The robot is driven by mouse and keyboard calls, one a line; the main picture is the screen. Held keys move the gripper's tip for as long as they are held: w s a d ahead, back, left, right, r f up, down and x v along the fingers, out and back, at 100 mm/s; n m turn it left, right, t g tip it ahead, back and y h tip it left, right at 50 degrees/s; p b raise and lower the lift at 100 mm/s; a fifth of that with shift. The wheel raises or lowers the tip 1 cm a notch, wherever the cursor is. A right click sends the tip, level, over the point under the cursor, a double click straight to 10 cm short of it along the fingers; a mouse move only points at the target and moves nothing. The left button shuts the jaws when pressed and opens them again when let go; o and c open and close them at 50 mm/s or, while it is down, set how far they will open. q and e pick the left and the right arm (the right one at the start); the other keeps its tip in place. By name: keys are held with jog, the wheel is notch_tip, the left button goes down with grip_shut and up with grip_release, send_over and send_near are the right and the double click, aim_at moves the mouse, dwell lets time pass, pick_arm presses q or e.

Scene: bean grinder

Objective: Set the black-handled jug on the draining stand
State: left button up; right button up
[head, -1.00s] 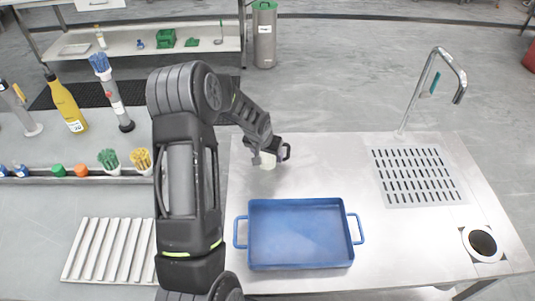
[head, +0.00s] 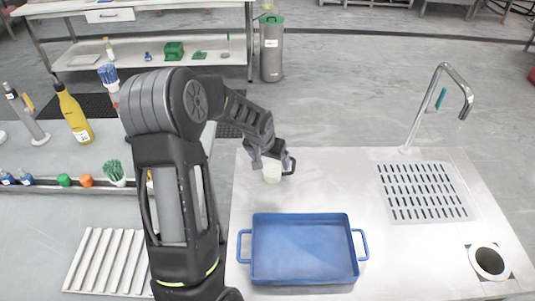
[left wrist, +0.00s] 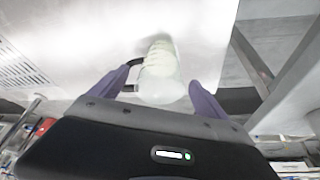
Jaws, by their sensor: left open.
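The jug (head: 271,174) is a small pale, translucent vessel with a black handle (head: 290,166). It stands near the back left corner of the steel table and also shows in the left wrist view (left wrist: 160,72). My left gripper (head: 268,158) is at the jug, with its purple-grey fingers open on either side of it. In the left wrist view the handle is beside the left finger; whether the fingers touch the jug is unclear. A white slatted stand (head: 107,262), which looks like the draining stand, lies on the left counter, partly beside my left arm. My right gripper is out of view.
A blue two-handled tray (head: 304,250) lies in front of the jug. A perforated drain (head: 425,190), a tap (head: 436,105) and a round opening (head: 489,262) are on the right. Brushes and a yellow bottle (head: 75,117) stand on the left counter. A floor gap separates the tables.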

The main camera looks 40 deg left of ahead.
pick_arm(q)
jog(key=v, duration=0.5)
jog(key=shift+r, duration=0.15)
dwell(0.6)
